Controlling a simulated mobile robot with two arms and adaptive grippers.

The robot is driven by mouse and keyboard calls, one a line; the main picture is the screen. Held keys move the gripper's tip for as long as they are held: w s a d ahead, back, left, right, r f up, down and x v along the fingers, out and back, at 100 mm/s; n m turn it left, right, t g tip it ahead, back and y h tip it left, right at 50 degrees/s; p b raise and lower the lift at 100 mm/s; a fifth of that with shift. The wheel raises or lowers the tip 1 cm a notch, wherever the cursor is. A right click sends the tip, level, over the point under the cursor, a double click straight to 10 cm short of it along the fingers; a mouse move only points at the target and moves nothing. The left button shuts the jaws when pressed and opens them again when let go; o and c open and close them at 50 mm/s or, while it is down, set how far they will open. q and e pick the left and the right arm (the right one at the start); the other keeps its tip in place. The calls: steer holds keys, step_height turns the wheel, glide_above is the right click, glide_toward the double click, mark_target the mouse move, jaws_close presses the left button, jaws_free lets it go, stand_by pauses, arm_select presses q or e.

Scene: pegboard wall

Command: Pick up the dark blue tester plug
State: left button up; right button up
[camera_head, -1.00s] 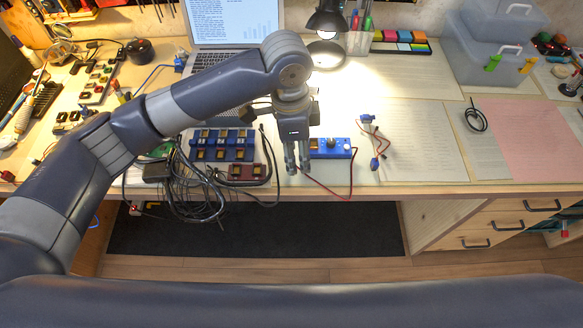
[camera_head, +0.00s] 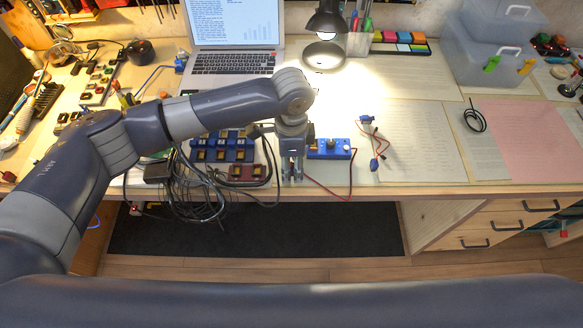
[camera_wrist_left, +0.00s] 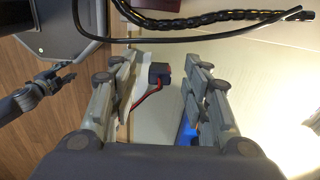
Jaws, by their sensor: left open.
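The dark blue tester plug (camera_wrist_left: 159,72), with a red wire, shows in the left wrist view between my left gripper's fingers (camera_wrist_left: 158,80). The fingers are open, with a visible gap on both sides of the plug. In the head view my left gripper (camera_head: 292,174) points down at the desk's front edge, and I cannot make out the plug there. The blue tester box (camera_head: 329,149) stands just right of the gripper, with a red lead (camera_head: 350,182) curving back toward the gripper. At the left of the wrist view, part of my right gripper (camera_wrist_left: 66,74) shows small over the floor.
A blue rack (camera_head: 222,146), a dark red block (camera_head: 247,173) and tangled black cables (camera_head: 190,190) lie left of the gripper. A small servo with wires (camera_head: 374,143) lies to the right. Paper sheets (camera_head: 425,140) cover the desk further right. A laptop (camera_head: 235,62) stands behind.

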arm_select(q)
steer(key=shift+f, duration=0.5)
steer(key=c, duration=0.8)
steer(key=shift+r, duration=0.1)
steer(key=shift+c, duration=0.2)
